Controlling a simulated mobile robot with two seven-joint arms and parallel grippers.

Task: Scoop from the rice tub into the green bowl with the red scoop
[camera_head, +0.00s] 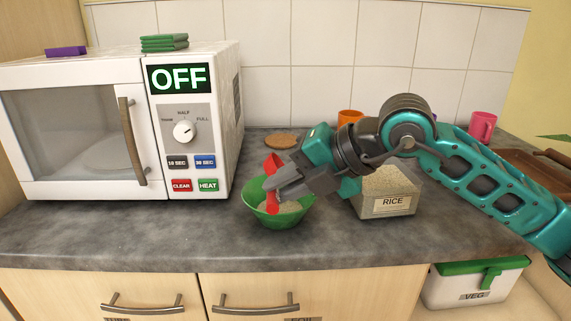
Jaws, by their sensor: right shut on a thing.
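The green bowl (266,215) stands on the counter in front of the microwave's right side, with some pale rice (287,207) in it. My right gripper (272,193) is over the bowl, shut on the red scoop (272,203). The scoop is tilted steeply, with its lower part inside the bowl. My gripper hides part of the scoop. The rice tub (388,206), labelled RICE, stands to the right of the bowl and holds rice. My right arm passes above the tub and covers part of it. My left gripper is out of view.
A white microwave (190,80) reading OFF stands at left. A round brown disc (281,140), an orange cup (349,117) and a pink mug (482,125) are behind. A bin marked VEG (466,292) is below at right. The counter's front strip (150,235) is clear.

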